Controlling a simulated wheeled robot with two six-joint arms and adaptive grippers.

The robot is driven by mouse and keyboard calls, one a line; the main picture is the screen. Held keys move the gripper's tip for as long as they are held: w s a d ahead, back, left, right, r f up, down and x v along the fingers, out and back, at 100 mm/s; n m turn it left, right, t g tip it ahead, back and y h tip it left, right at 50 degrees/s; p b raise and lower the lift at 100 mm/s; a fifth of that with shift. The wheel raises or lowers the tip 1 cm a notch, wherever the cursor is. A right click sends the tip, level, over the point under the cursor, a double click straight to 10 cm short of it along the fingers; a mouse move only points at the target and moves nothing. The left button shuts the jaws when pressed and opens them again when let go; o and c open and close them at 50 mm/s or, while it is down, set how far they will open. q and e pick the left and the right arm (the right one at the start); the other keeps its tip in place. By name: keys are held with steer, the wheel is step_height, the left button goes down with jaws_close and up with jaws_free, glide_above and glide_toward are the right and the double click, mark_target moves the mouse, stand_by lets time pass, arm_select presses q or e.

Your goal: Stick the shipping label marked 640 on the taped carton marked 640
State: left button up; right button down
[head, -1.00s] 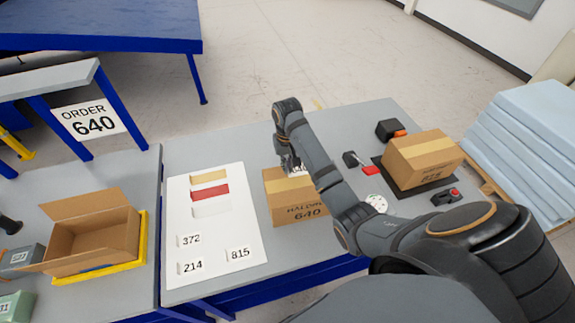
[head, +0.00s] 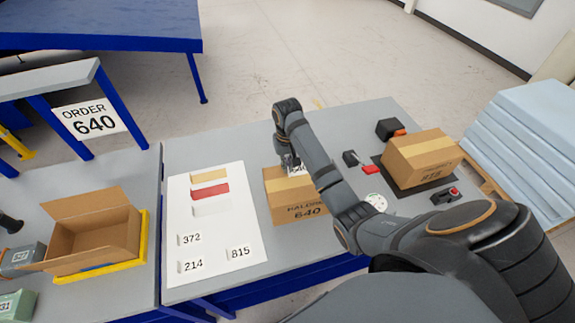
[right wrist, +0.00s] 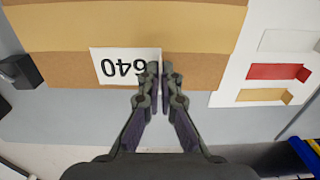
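The taped carton marked 640 (head: 282,208) stands on the grey table, a pale tape strip along its top. My right gripper (head: 289,164) is over its far edge; in the right wrist view the fingertips (right wrist: 162,69) are close together at one edge of the white label marked 640 (right wrist: 115,61). The label also shows in the head view (head: 297,169). It appears pinched there, its printed face toward the wrist camera. It is over the carton top (right wrist: 52,73), partly over the tape; I cannot tell if it touches. My left gripper is not in view.
A white label sheet (head: 218,258) with labels 372, 214 and 815 lies left of the carton. Another taped carton (head: 418,165) stands on a dark pad at right, near small black and red devices. An open carton (head: 92,230) is at left. An order 640 sign (head: 92,121) hangs behind.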

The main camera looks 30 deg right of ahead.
steer(key=shift+s+f+p, duration=0.1)
steer(key=shift+f+p, duration=0.05)
steer(key=shift+p, duration=0.35)
stand_by(1.3)
stand_by(0.6)
steer(key=c, duration=1.4)
jaws_free()
steer(key=shift+c, duration=0.2)
